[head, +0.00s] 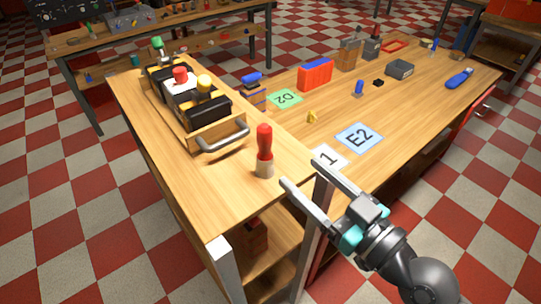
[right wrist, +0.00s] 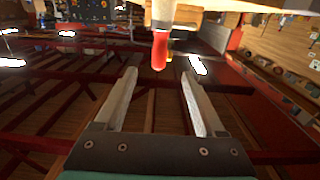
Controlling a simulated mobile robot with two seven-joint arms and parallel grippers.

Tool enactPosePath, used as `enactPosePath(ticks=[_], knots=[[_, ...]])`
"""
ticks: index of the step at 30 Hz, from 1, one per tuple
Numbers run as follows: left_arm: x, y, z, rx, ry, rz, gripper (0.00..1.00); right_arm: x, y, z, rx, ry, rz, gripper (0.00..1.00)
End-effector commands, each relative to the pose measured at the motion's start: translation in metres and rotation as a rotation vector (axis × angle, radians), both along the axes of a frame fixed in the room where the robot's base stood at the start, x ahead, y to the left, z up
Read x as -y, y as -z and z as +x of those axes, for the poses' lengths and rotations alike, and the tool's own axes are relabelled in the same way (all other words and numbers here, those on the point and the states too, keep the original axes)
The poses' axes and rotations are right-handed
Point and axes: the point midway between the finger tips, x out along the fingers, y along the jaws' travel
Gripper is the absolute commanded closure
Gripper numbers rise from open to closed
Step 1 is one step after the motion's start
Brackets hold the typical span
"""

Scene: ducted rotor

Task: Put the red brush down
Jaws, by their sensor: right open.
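The red brush (head: 264,143) stands upright on the wooden bench top near its front corner. Its red handle points up and its pale lower end rests on the wood. My right gripper (head: 299,170) is open and empty, to the right of the brush, with its fingers pointing toward it. In the right wrist view the brush (right wrist: 161,48) appears upside down, beyond and between the open fingertips (right wrist: 158,72), apart from both. My left gripper is out of view.
A wooden tray (head: 183,130) with a metal handle and several colour-topped items stands behind the brush on the left. A blue E2 card (head: 359,138), white card (head: 329,158) and green D2 card (head: 285,98) lie to the right. Bare wood lies left of the brush.

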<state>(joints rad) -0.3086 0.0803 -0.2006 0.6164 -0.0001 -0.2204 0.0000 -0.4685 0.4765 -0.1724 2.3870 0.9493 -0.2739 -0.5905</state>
Motion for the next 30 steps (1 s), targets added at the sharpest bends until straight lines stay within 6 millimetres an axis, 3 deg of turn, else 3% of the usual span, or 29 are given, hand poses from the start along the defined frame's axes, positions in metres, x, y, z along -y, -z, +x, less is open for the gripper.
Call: enactPosePath(ticks=[15,25,30], knots=[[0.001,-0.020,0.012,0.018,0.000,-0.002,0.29,-0.047,-0.002,0.065,0.000,0.000,0.003,0.28],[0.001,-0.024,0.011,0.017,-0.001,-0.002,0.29,-0.060,-0.003,0.082,0.000,-0.001,0.001,0.28],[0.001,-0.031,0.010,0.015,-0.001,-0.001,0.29,-0.072,-0.007,0.101,0.001,-0.001,0.003,0.28]])
